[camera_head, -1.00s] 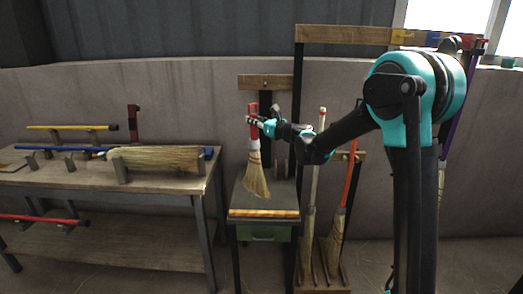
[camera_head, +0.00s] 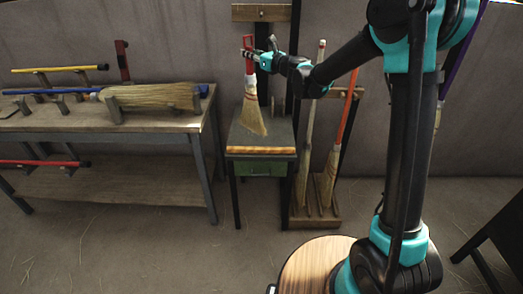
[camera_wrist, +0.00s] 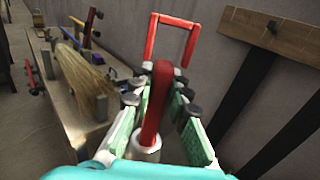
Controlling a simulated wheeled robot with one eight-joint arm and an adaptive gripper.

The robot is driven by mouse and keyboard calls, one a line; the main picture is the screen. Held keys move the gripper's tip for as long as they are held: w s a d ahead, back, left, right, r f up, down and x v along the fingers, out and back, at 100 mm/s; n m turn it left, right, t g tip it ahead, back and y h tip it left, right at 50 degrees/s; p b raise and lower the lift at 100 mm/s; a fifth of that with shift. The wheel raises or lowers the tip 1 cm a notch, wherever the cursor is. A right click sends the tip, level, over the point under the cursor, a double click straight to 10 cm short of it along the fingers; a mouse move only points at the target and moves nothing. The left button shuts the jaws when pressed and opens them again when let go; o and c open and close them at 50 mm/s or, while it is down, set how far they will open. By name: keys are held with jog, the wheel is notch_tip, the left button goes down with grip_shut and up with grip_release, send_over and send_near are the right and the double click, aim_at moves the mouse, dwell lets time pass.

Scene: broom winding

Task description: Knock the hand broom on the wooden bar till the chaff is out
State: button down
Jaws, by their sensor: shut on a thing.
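My gripper (camera_head: 250,54) is shut on the red handle of the hand broom (camera_head: 251,113). The broom hangs bristles down, slightly tilted, over the small dark-topped stand. In the wrist view the red handle (camera_wrist: 157,105) sits between my finger pads, with a pale collar at its near end; the bristles are hidden there. The wooden bar (camera_head: 260,150) runs along the front edge of the stand's top, just below the bristle tips. The bristles look apart from the bar, though the depth gap is hard to judge. Chaff in the bristles is too small to tell.
A workbench (camera_head: 90,122) at the left holds a large straw broom head (camera_head: 155,96) and coloured handles. Long brooms (camera_head: 330,165) stand in a rack right of the stand. A wooden board (camera_head: 262,12) is on the wall behind. Straw bits lie on the floor.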

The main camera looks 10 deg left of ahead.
dwell(0.6)
jog(key=s+d+r, duration=0.4)
jog(key=s+d, duration=0.2)
jog(key=shift+f, duration=2.25)
notch_tip(320, 180, down, 5)
jog(key=shift+r, duration=0.1)
jog(key=shift+r, duration=2.45)
jog(key=shift+f, duration=0.2)
